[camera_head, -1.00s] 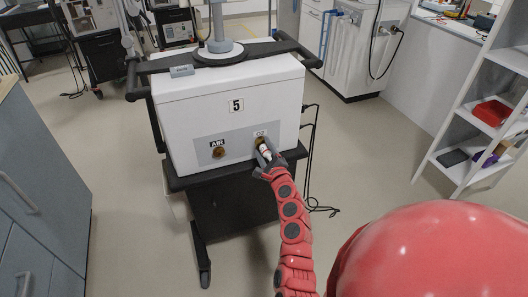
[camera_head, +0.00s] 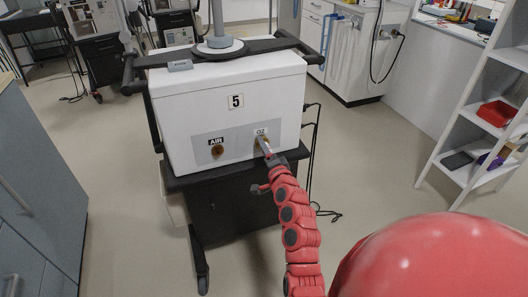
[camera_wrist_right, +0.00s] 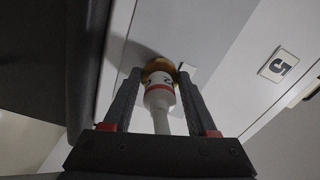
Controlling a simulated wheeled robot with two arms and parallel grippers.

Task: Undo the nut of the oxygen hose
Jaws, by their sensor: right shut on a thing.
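The O2 port (camera_head: 260,140) is on the lower right of the front of the white unit marked 5 (camera_head: 225,103). In the right wrist view, the white nut of the oxygen hose (camera_wrist_right: 159,93), with a red band and a dark mark, sits against the brass port (camera_wrist_right: 158,66). My right gripper (camera_head: 265,143) is at the O2 port. In the wrist view its two fingers (camera_wrist_right: 159,80) lie on either side of the nut and are shut on it. A white hose end (camera_wrist_right: 161,122) runs back between the fingers. In the head view the gripper mostly hides the nut. My left gripper is not in view.
The brass AIR port (camera_head: 217,151) is left of the O2 port, with nothing attached. The unit stands on a dark cart (camera_head: 232,205). Dark cables (camera_head: 314,150) hang at its right side. A white shelf rack (camera_head: 450,150) stands at the right. The floor between is clear.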

